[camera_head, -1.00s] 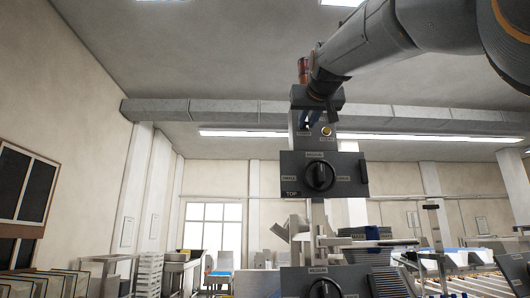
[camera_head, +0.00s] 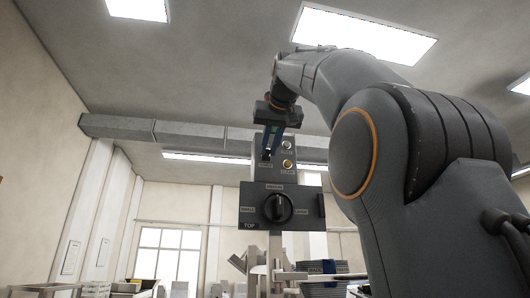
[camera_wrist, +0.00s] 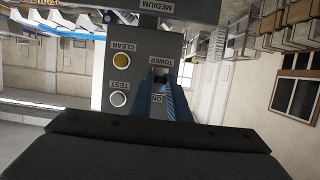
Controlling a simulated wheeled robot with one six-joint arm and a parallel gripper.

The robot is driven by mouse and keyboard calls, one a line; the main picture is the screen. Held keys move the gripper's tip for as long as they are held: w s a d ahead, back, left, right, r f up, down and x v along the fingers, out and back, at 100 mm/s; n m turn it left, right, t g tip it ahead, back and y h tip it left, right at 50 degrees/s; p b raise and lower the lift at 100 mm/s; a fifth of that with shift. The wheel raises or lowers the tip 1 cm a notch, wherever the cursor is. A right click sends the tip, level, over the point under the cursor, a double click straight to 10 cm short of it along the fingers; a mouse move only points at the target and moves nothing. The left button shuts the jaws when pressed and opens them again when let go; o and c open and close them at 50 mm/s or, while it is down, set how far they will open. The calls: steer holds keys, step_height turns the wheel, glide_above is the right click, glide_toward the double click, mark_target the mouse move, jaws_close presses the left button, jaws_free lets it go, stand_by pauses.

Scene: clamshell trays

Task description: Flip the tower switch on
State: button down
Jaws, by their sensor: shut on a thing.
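The tower switch (camera_head: 267,154) is a small dark toggle on the upper grey panel, above its label. My gripper's (camera_head: 268,150) blue fingers reach down onto it from above. In the wrist view, the fingers (camera_wrist: 161,82) are close together on the switch (camera_wrist: 161,73), between the TOWER and ON labels. They are shut on it and hide most of the lever, so I cannot tell which way it points. Beside it are a yellow CLEAR button (camera_wrist: 121,60) and a white TEST button (camera_wrist: 118,99).
Below the switch, a dark box marked TOP carries a round selector knob (camera_head: 278,208). A stack of dark trays (camera_head: 322,268) stands lower right. My arm fills the right side. Open room lies left of the panel.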

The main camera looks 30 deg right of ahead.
steer(key=shift+r, duration=0.25)
steer(key=shift+f+g, duration=0.2)
steer(key=shift+g, duration=0.2)
steer(key=c, duration=1.7)
jaws_free()
steer(key=shift+s, duration=0.1)
steer(key=shift+v, duration=3.9)
